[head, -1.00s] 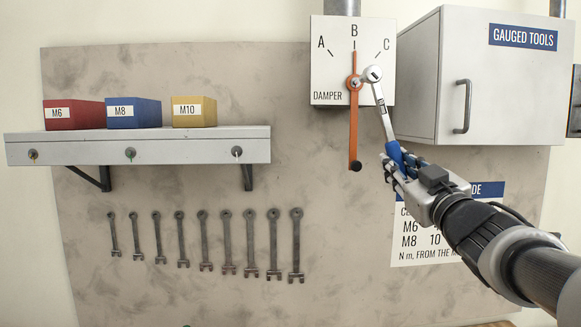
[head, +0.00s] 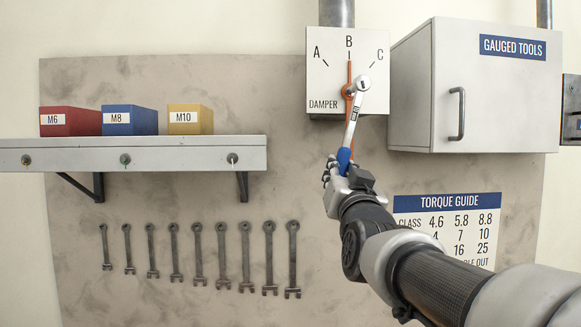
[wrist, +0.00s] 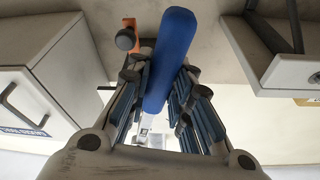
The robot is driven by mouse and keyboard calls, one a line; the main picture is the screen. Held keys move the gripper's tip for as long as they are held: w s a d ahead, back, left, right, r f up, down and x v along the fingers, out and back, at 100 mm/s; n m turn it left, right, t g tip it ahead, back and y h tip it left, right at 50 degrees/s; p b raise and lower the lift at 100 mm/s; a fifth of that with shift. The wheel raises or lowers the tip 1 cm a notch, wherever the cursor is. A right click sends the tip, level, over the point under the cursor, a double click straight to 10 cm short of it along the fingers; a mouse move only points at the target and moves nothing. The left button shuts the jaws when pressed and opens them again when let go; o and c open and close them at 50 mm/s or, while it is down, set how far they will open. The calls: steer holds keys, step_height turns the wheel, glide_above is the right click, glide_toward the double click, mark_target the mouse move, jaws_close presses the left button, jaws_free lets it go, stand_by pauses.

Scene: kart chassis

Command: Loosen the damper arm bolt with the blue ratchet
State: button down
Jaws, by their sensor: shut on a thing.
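The blue ratchet has a silver head and shaft (head: 354,112) and a blue handle, which fills the middle of the wrist view (wrist: 172,60). My gripper (head: 342,170) is shut on the blue handle. The ratchet head overlaps the orange hub of the damper arm (head: 349,72) in the head view and hides the bolt. I cannot tell how well it is seated. The orange arm points up at B on the white damper plate (head: 322,78). Its lower part is mostly hidden behind the ratchet and gripper. Its dark end knob (wrist: 125,39) shows in the wrist view.
A white GAUGED TOOLS cabinet (head: 420,90) stands close right of the damper. A shelf (head: 130,153) with red, blue and yellow boxes is at left, above several hanging wrenches (head: 200,258). A torque guide (head: 446,203) is partly behind my arm.

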steer(key=a+r+m+g+h+p, duration=0.1)
steer(key=a+r+m+h+p, duration=0.1)
steer(key=a+r+m+p, duration=0.2)
steer(key=shift+a+r+m+h+p, duration=0.4)
steer(key=shift+a+m+p, duration=1.6)
steer(key=shift+p, duration=0.65)
steer(key=shift+w+a, duration=0.15)
steer(key=shift+w, duration=0.85)
